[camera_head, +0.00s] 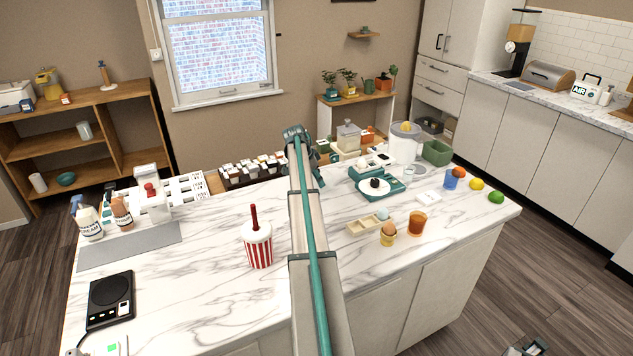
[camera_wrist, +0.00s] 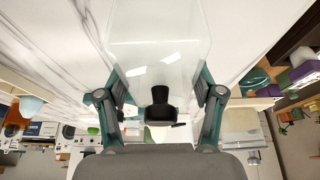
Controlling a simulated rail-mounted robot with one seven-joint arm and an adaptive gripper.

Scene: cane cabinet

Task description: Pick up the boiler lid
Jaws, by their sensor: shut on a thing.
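A clear see-through piece (camera_wrist: 160,50) with a black knob (camera_wrist: 160,104), which looks like the boiler lid, sits between the two fingers of my gripper (camera_wrist: 159,86) in the wrist view. The fingers are shut on its sides, and the knob faces the wrist. In the head view my arm reaches to the back of the marble island, and its wrist hides the fingers and the lid. A teal appliance (camera_head: 393,185) with a white round top and a black part on it stands right of my arm; I cannot tell if it is the boiler.
On the marble island (camera_head: 215,285) a red-striped cup (camera_head: 259,250) stands just left of my arm. Egg cups and an orange glass (camera_head: 417,223) are to the right. A blender-like appliance (camera_head: 403,143) and a green box (camera_head: 437,152) stand behind.

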